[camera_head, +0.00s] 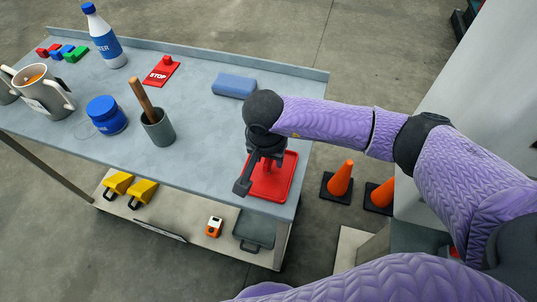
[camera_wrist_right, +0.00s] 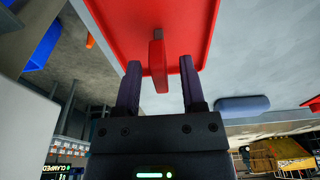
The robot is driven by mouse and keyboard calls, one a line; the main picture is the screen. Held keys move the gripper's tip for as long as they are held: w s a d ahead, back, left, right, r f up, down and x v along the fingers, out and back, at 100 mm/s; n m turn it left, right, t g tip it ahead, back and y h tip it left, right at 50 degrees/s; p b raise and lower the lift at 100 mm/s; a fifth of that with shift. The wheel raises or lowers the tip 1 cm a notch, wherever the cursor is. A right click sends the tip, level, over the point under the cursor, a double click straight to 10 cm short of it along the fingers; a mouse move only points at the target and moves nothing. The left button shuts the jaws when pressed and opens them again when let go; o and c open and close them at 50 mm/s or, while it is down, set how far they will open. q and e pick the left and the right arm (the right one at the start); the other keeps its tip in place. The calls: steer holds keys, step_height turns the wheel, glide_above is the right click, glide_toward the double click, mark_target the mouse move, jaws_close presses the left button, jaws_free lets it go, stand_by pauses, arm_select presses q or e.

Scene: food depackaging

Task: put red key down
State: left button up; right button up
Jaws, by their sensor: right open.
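My right gripper (camera_head: 258,172) is over the red tray (camera_head: 287,186) at the right front corner of the table. In the right wrist view its two fingers (camera_wrist_right: 160,64) are apart. The red key (camera_wrist_right: 157,65), with a grey tip, sits between the fingers with a gap on each side. It is seen against the red tray (camera_wrist_right: 110,22) and the grey tabletop; I cannot tell exactly how it rests. In the head view the key is hidden by the gripper. My left gripper is not in view.
A blue case (camera_head: 234,86) lies behind the tray. A red STOP plate (camera_head: 162,72), a mortar with pestle (camera_head: 157,128), a blue jar (camera_head: 106,115), a bottle (camera_head: 105,40) and mugs stand further left. Orange cones (camera_head: 340,179) are on the floor to the right.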

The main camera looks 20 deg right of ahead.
mark_target(266, 165)
step_height(266, 165, up, 12)
steer(key=s+a+p, duration=0.1)
steer(key=p, duration=0.1)
steer(key=shift+s, duration=0.3)
